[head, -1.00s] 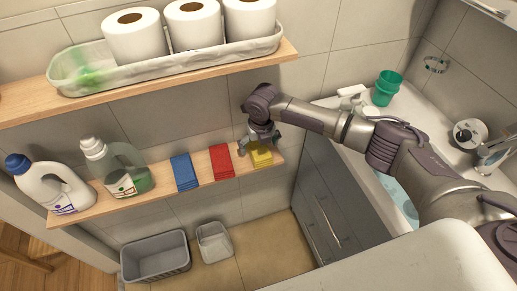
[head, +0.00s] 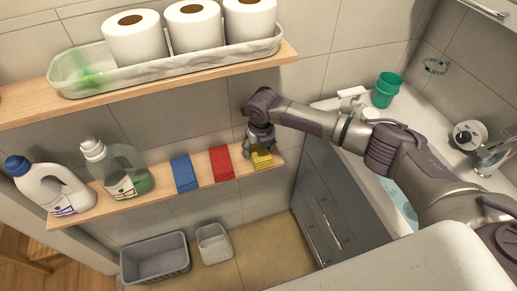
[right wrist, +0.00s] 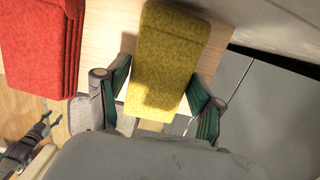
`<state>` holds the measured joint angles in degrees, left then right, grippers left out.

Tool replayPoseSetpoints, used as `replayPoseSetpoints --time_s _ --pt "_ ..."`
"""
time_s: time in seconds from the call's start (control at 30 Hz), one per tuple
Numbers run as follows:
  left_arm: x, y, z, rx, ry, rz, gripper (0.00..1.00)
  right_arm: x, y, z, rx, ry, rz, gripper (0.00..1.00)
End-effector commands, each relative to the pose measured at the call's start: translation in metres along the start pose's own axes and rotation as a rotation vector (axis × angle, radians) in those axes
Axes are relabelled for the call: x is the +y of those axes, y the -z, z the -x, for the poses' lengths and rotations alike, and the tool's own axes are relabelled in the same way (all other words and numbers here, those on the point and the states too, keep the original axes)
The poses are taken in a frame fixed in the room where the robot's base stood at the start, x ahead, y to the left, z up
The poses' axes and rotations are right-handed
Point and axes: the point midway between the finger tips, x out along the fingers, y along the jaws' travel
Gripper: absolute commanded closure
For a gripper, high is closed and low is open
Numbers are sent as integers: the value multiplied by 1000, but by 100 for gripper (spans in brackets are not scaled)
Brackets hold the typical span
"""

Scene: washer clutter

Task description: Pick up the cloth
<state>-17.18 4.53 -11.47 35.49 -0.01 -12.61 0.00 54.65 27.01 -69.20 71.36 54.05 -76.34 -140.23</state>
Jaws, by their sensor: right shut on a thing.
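The yellow cloth (head: 261,160) is a folded stack at the right end of the lower shelf. My right gripper (head: 259,148) is over it and shut on it. In the right wrist view the yellow cloth (right wrist: 170,55) lies between the two green-padded fingers of the right gripper (right wrist: 158,100). A red cloth (head: 222,163) and a blue cloth (head: 184,173) lie to its left on the same shelf. The red cloth also shows in the right wrist view (right wrist: 42,45). A small dark jointed part at that view's lower left looks like my left gripper (right wrist: 45,122); its fingers are unclear.
Two detergent bottles, white (head: 52,185) and green (head: 118,167), stand at the shelf's left. The upper shelf (head: 170,91) overhangs with paper rolls in a tray. Grey (head: 155,258) and clear (head: 213,245) bins sit below. A cabinet (head: 335,205) stands right of the shelf.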

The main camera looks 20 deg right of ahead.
Motion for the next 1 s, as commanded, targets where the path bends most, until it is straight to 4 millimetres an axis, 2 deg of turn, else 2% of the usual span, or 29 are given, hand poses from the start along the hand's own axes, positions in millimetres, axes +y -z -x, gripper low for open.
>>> replayPoseSetpoints --time_s 0.17,0.33,0.7,1.0 --pt "0 0 -1 0 0 0 52 0 -3 14 -3 -2 0 67" --pt "0 -1 -4 0 0 0 52 0 -8 42 -5 -1 1 67" --pt "0 -1 -2 0 1 0 52 -48 52 96 -2 1 0 67" --pt "-1 -1 -3 0 1 0 52 -66 75 120 -2 -1 -1 67"
